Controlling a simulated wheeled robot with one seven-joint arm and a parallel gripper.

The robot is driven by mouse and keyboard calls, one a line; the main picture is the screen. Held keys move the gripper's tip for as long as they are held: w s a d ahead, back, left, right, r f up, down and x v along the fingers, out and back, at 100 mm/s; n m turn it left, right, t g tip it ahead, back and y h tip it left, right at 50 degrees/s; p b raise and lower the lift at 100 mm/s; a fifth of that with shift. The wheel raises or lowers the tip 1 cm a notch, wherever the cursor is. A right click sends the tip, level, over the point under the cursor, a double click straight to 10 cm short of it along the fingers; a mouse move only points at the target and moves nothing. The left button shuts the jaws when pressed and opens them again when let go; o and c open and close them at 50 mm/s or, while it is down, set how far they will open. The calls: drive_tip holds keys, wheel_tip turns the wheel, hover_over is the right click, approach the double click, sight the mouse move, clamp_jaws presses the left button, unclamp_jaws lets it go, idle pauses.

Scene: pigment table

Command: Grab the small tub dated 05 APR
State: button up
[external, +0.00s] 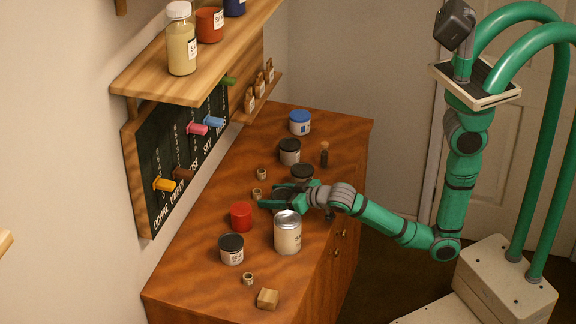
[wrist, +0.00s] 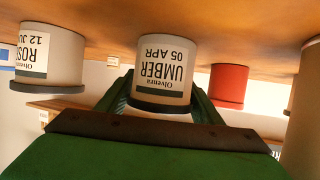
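The small tub labelled UMBER, 05 APR (wrist: 165,65) is pale with a dark lid and looks upside down in the wrist view, where it fills the upper middle. My gripper (wrist: 163,92) has one green finger on each side of this tub. The fingers are spread, and I cannot tell whether they touch it. In the external view my gripper (external: 272,197) reaches over the table from the right, and it mostly hides the tub there.
A red tub (external: 241,216) and a tall silver-topped can (external: 288,235) stand close to my gripper on the near side. A dark-lidded tub (external: 302,173), labelled ROSE in the wrist view (wrist: 48,58), stands behind it. Small cups and more tubs share the wooden table (external: 190,285).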

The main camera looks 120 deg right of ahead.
drive_tip(key=c, duration=0.4)
drive_tip(key=shift+r, duration=0.15)
